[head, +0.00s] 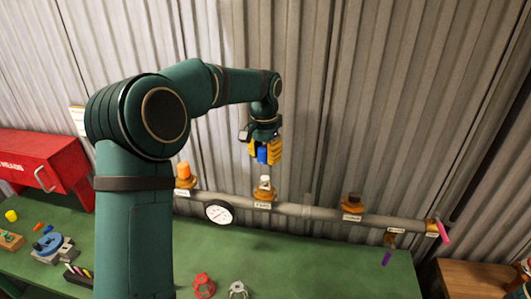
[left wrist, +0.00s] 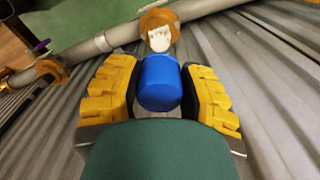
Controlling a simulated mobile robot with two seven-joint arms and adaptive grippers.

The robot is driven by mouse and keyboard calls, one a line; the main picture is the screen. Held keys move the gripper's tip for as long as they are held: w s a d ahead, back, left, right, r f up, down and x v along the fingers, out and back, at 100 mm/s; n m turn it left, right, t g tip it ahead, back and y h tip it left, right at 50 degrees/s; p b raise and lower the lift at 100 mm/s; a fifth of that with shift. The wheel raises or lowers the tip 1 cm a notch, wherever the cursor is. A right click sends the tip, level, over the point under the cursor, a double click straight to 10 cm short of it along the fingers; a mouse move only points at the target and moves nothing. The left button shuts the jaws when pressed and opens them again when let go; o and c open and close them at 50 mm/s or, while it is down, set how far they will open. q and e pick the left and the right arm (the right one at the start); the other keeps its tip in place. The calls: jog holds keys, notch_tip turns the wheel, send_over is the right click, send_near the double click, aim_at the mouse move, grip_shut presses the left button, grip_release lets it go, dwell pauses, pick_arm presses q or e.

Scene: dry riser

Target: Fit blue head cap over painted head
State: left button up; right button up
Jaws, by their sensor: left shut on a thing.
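My left gripper (head: 264,153) has yellow fingers shut on the blue head cap (head: 263,155). In the left wrist view the blue cap (left wrist: 160,82) sits between the two yellow fingers (left wrist: 160,90). The painted head (head: 265,182), a white-topped head on an orange-brown base, stands on the grey pipe below the cap. In the left wrist view the white head (left wrist: 160,39) shows just beyond the cap's end; whether they touch cannot be told there. In the head view a small gap shows between them. My right gripper is not in view.
The grey pipe (head: 322,213) runs along the corrugated wall. It carries an orange-capped head (head: 184,171), a dark head (head: 353,201) and a gauge (head: 219,212). A red cabinet (head: 40,165) stands left on the green bench (head: 330,265). Red (head: 204,284) and grey clamps lie in front.

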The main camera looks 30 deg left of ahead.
aim_at(265, 177)
pick_arm(q)
jog(key=shift+f+b, duration=1.65)
jog(key=shift+f, duration=1.15)
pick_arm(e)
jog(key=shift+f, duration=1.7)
pick_arm(q)
jog(key=shift+p, duration=0.4)
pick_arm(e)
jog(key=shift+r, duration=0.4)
pick_arm(q)
jog(key=shift+f+b, duration=1.1)
jog(key=shift+f, duration=0.95)
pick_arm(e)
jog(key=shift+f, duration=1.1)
pick_arm(q)
jog(key=o, duration=0.8)
jog(key=shift+c, duration=0.2)
jog(key=shift+r, duration=0.1)
notch_tip(265, 177, up, 12)
